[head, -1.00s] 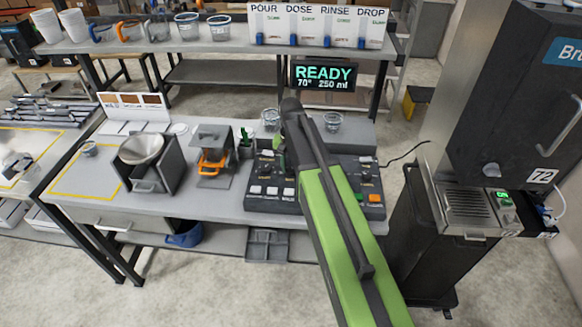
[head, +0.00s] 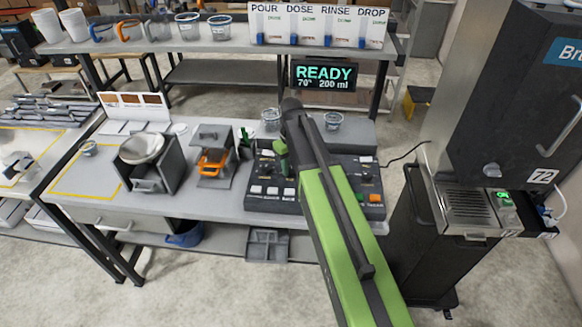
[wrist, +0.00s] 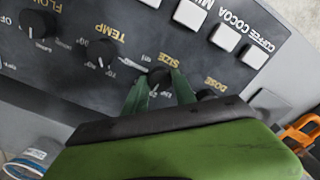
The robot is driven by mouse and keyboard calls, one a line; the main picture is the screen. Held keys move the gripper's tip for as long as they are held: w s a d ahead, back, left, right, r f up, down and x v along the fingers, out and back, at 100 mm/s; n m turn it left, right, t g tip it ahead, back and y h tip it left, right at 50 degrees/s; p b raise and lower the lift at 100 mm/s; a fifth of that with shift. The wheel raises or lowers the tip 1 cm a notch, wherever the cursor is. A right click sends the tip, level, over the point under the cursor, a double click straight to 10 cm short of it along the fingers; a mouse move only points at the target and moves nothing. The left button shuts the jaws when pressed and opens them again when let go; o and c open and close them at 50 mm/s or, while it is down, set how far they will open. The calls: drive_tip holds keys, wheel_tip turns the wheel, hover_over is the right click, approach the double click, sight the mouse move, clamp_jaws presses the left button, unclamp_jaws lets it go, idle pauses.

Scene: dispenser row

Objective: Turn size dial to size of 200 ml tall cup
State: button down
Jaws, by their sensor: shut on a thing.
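The size dial (wrist: 160,78) is a round black knob beside the yellow word SIZE on the dark control panel (wrist: 100,22). In the wrist view my gripper (wrist: 160,88) has its green fingers shut on this dial. In the head view my gripper (head: 282,160) is over the left part of the panel (head: 272,206), and the dial is hidden there. The display (head: 323,75) reads READY, 70° and 200 ml.
The dose dial (wrist: 206,95) and temp dial (wrist: 98,56) sit close on either side of the size dial. White buttons (wrist: 225,37) line the panel. An orange-handled device (head: 212,160) stands left of the panel. A shelf (head: 225,45) holds more cups behind.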

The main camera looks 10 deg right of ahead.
sight(291, 170)
drive_tip(key=shift+n, duration=0.6)
drive_tip(key=c, duration=1)
unclamp_jaws()
drive_tip(key=shift+r, duration=0.1)
wheel_tip(291, 170, up, 17)
drive_tip(key=p, duration=1.7)
drive_tip(key=shift+r, duration=0.15)
